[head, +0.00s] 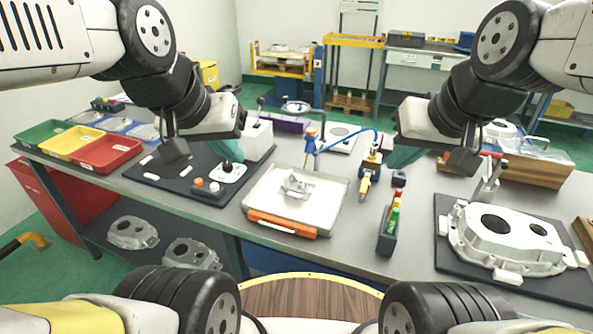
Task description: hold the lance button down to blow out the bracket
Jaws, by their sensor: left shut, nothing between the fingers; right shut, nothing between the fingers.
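The silver bracket (297,185) lies in a shallow pale tray (325,213) with an orange front edge, in the middle of the table. A blue and orange nozzle-like piece (310,139), which looks like the lance, stands behind the bracket, with a blue hose running right. I cannot make out its button. My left gripper (233,154) is shut and empty, over the dark mat left of the tray. My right gripper (396,158) is shut and empty, right of the tray by a yellow and blue fitting (371,160). Neither gripper visibly touches the lance or bracket.
Green, yellow and red bins (105,154) stand at the left. A small panel with orange and white buttons (207,187) lies on the dark mat. A dark holder (386,240) with coloured markers stands right of the tray. A large casting (500,237) fills the right front.

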